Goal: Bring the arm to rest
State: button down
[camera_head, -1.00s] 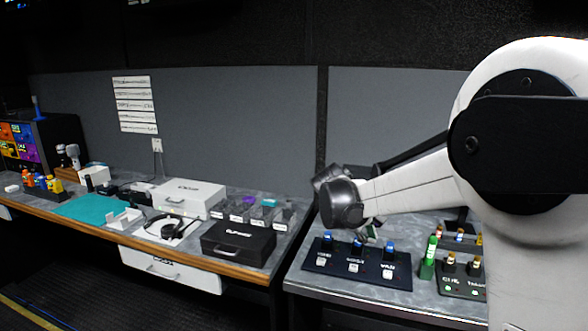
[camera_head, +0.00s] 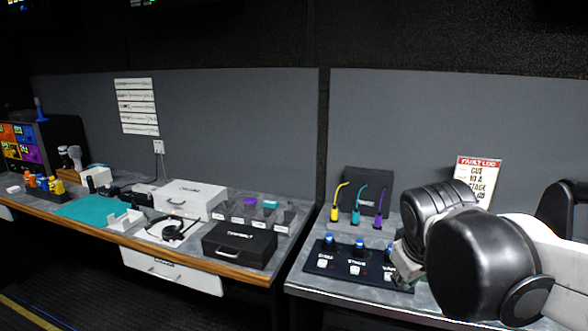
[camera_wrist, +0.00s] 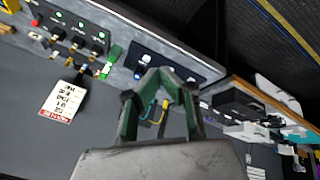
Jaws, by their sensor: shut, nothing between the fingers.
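My gripper (camera_wrist: 162,75) shows in the wrist view with its green-edged fingers brought together at the tips, with nothing held. It hangs over the right-hand desk, near a dark panel with blue knobs (camera_wrist: 150,62). In the head view my arm reaches in from the right, and its dark wrist covers the right end of that knob panel (camera_head: 340,264). Only a small part of the gripper (camera_head: 402,268) shows there, beside the panel's right end; its fingertips are mostly hidden.
A stand with yellow, teal and purple cables (camera_head: 368,190) and a fault log sign (camera_head: 478,178) stand behind my arm. In the wrist view a green marker-like item (camera_wrist: 112,60) lies beside another switch panel (camera_wrist: 70,38). A black case (camera_head: 240,243) sits on the left desk.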

jog(key=s+a+f+m+t+y, duration=0.1)
jog(key=s+f+m, duration=0.2)
jog(key=s, duration=0.8)
jog(key=shift+a+f+m+t+y, duration=0.25)
jog(key=shift+a+m+t+y, duration=0.15)
dwell(1.7)
